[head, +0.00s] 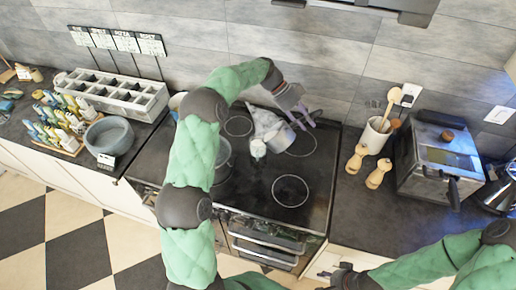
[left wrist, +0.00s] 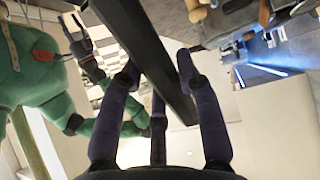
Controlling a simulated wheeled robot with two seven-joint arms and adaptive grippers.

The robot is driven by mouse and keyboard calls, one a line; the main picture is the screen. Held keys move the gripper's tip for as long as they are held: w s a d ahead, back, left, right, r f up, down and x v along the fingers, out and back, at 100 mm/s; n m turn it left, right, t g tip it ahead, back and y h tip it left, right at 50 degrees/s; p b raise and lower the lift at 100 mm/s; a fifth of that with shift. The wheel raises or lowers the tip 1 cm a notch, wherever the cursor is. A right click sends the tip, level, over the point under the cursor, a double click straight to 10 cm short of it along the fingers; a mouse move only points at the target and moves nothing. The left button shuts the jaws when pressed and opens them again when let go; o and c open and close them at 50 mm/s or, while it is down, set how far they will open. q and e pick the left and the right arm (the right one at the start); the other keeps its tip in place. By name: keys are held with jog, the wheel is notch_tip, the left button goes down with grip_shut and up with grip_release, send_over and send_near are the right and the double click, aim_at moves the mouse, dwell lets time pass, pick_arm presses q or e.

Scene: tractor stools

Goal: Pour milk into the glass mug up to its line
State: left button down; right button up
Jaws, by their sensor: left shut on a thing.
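A grey metal vessel (head: 280,139) is tilted over the black hob, its open end towards the lower left. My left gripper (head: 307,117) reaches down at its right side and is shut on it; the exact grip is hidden. A small pale cup-like thing (head: 258,149), perhaps the glass mug, is at the vessel's lower left; its line and fill level are too small to see. A patterned whitish thing (head: 264,120) lies just behind. The left wrist view shows my left fingers (left wrist: 160,95) with a dark bar between them. My right gripper (head: 340,276) is at the bottom edge, apart from everything.
The hob (head: 312,190) is bare at its front right. A grey bowl (head: 109,135) and several bottles (head: 60,118) stand left.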

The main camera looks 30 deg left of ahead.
pick_arm(q)
jog(key=shift+s+r+b, duration=0.1)
jog(key=shift+r+b, duration=0.15)
jog(key=shift+b, duration=0.1)
dwell(0.6)
jog(key=shift+a+r+h, duration=0.5)
jog(key=shift+a+r, duration=0.1)
jog(key=shift+a, duration=0.25)
dwell(6.2)
